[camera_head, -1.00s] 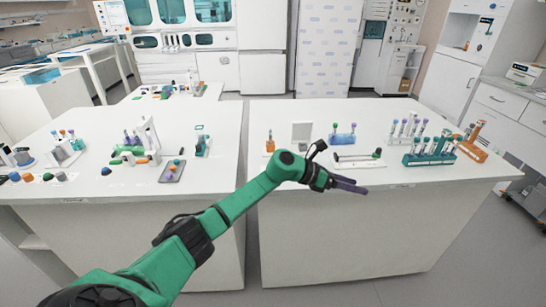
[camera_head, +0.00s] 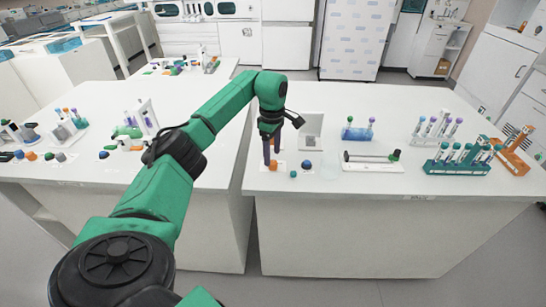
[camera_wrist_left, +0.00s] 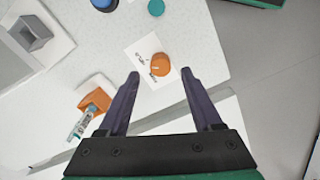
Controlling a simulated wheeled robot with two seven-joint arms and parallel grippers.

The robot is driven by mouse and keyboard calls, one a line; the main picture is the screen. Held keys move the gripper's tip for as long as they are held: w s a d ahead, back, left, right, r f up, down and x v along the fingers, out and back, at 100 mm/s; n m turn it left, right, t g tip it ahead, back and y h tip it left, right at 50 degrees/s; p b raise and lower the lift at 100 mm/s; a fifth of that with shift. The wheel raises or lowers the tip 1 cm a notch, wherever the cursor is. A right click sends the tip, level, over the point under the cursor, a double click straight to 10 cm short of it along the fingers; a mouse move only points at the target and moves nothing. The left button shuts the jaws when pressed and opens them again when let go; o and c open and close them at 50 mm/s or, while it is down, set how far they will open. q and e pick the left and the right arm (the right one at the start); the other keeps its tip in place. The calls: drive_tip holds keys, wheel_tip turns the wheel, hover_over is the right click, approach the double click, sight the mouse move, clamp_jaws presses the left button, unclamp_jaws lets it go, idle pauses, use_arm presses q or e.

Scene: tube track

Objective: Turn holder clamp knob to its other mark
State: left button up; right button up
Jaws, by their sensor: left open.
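The orange round knob (camera_wrist_left: 160,64) sits on a white card with dark marks in the left wrist view. I cannot read the marks or tell which one it points to. In the head view the knob (camera_head: 281,166) shows at the table's front edge, partly behind my fingers. My left gripper (camera_head: 271,162) points down above it, open and empty. In the wrist view its two dark fingertips (camera_wrist_left: 160,74) lie either side of the knob's line, with the knob just beyond them. An orange holder (camera_wrist_left: 93,103) with a tube stands to the lower left. My right gripper is not in view.
A blue knob (camera_head: 306,164) and a small green knob (camera_head: 293,174) sit just right of the orange one. A white box (camera_head: 311,128) stands behind. A white device (camera_head: 372,158) and tube racks (camera_head: 456,160) lie farther right. The table's front edge is close.

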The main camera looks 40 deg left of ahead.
sight(273, 165)
use_arm(q)
wheel_tip(273, 165, down, 2)
drive_tip(key=shift+w+d+f, duration=0.1)
drive_tip(key=shift+f, duration=0.2)
drive_tip(key=shift+s, duration=0.2)
drive_tip(key=c, duration=0.4)
drive_tip(key=shift+w, duration=0.1)
clamp_jaws()
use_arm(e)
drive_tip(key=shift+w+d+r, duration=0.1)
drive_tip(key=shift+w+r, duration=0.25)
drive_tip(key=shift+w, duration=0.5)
